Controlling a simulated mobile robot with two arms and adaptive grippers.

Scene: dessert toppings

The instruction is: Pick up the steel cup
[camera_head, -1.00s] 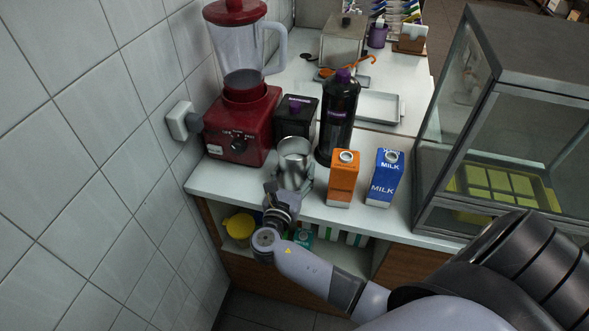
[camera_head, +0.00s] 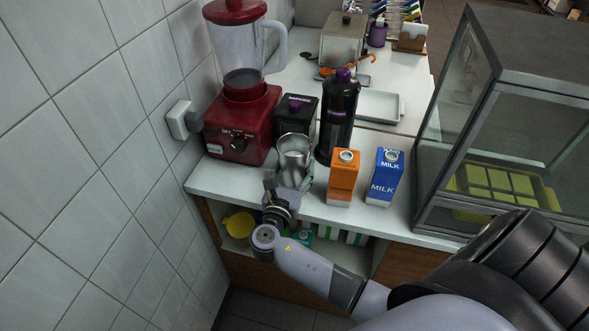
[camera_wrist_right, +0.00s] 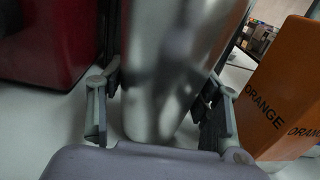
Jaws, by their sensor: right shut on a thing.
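The steel cup (camera_head: 294,157) is a shiny metal cup near the front edge of the white counter, between the red blender and the orange carton. My right gripper (camera_head: 287,182) reaches it from the front, and its arm comes in from the lower right. In the right wrist view the cup (camera_wrist_right: 178,75) fills the middle, with one finger of my right gripper (camera_wrist_right: 160,100) on each side, shut on it. I cannot tell whether the cup's base is clear of the counter. My left gripper is not in view.
A red blender (camera_head: 243,125) stands left of the cup, and a black napkin box (camera_head: 295,116) and dark bottle (camera_head: 337,115) stand behind it. An orange carton (camera_head: 342,178) and a blue milk carton (camera_head: 384,178) are to the right. A glass display case (camera_head: 500,120) stands farther right.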

